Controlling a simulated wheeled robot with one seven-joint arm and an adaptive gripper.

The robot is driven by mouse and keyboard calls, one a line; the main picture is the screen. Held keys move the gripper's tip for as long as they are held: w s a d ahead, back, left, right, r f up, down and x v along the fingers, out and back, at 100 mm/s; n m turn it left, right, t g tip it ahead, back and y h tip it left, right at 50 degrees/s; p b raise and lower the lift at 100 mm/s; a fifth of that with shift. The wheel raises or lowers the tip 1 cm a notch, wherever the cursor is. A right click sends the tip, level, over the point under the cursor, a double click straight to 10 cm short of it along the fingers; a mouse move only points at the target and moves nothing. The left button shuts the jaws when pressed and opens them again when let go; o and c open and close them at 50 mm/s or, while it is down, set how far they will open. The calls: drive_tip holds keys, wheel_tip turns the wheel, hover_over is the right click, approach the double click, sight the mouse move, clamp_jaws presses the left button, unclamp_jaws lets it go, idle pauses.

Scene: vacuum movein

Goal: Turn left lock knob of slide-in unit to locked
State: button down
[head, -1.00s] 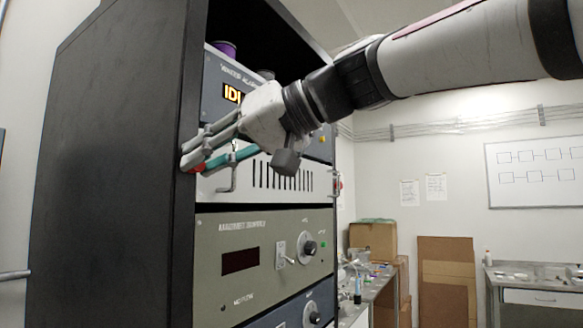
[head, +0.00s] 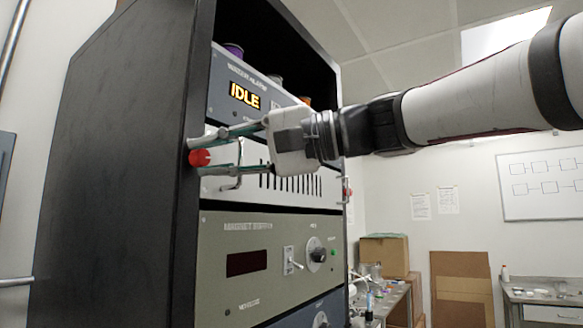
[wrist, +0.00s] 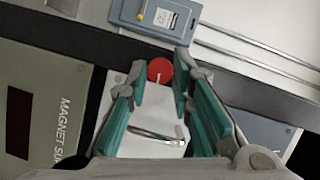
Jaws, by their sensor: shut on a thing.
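The slide-in unit is a white panel (head: 258,190) with dark vent slots and a metal handle, sitting in the black rack. Its left lock knob (head: 197,157) is a round red knob at the panel's left edge. It also shows in the wrist view (wrist: 159,69), with a pale mark on its lower part. My gripper (head: 201,159) reaches in from the right, one finger above the knob and one below. In the wrist view my gripper (wrist: 161,73) has its fingertips on either side of the knob, shut on it.
The unit's handle (head: 237,165) stands out close behind my fingers. A blue-grey unit reading IDLE (head: 245,95) is above, and a magnet supply panel (head: 270,248) with knob and switch is below. A red right lock knob (head: 347,190) shows at the far edge.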

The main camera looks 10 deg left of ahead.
drive_tip(key=shift+f+m, duration=0.1)
drive_tip(key=shift+m, duration=0.5)
drive_tip(key=c, duration=1.4)
unclamp_jaws()
drive_tip(key=shift+d, duration=0.1)
drive_tip(key=d, duration=1.1)
drive_tip(key=shift+d+r, duration=0.4)
